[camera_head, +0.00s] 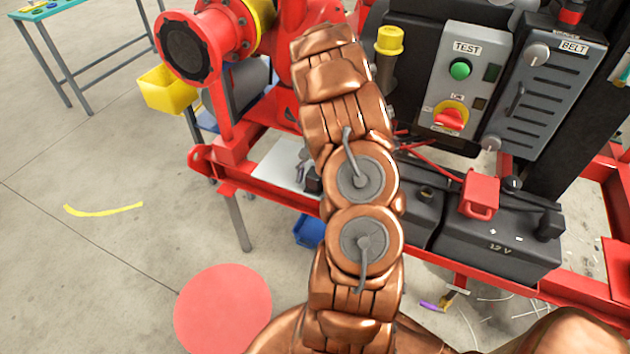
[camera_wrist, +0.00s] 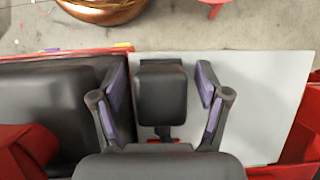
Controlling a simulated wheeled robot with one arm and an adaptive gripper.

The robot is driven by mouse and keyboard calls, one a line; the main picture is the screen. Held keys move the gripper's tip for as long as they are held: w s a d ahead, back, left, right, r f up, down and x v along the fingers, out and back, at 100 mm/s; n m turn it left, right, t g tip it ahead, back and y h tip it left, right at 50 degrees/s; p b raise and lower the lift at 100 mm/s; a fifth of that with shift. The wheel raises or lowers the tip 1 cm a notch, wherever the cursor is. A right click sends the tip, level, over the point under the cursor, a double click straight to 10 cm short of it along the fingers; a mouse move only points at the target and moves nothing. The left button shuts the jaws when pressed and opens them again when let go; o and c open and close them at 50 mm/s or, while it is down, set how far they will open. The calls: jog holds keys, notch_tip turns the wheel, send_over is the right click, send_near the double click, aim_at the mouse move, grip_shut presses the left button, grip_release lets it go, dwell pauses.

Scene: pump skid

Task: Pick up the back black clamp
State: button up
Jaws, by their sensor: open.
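In the wrist view a black block-shaped clamp (camera_wrist: 162,92), with a small red part at its lower end, lies over a pale plate (camera_wrist: 255,100). My gripper (camera_wrist: 162,80) is open, with one purple-padded finger on each side of the clamp.
A dark battery (camera_head: 500,240) marked 12 V, with a red clamp (camera_head: 480,195) on it, stands right of my arm. The control panel (camera_head: 460,85) rises behind. A red frame (camera_head: 240,170) runs around the plate. A red pump flange (camera_head: 188,50) is at upper left.

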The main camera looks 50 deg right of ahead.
aim_at(313, 174)
jog(key=shift+c, duration=0.3)
grip_shut()
dwell(0.3)
jog(key=shift+r, duration=0.15)
notch_tip(313, 174, up, 10)
jog(key=shift+f+b, duration=0.1)
jog(key=shift+b, duration=0.7)
jog(key=shift+w, duration=0.1)
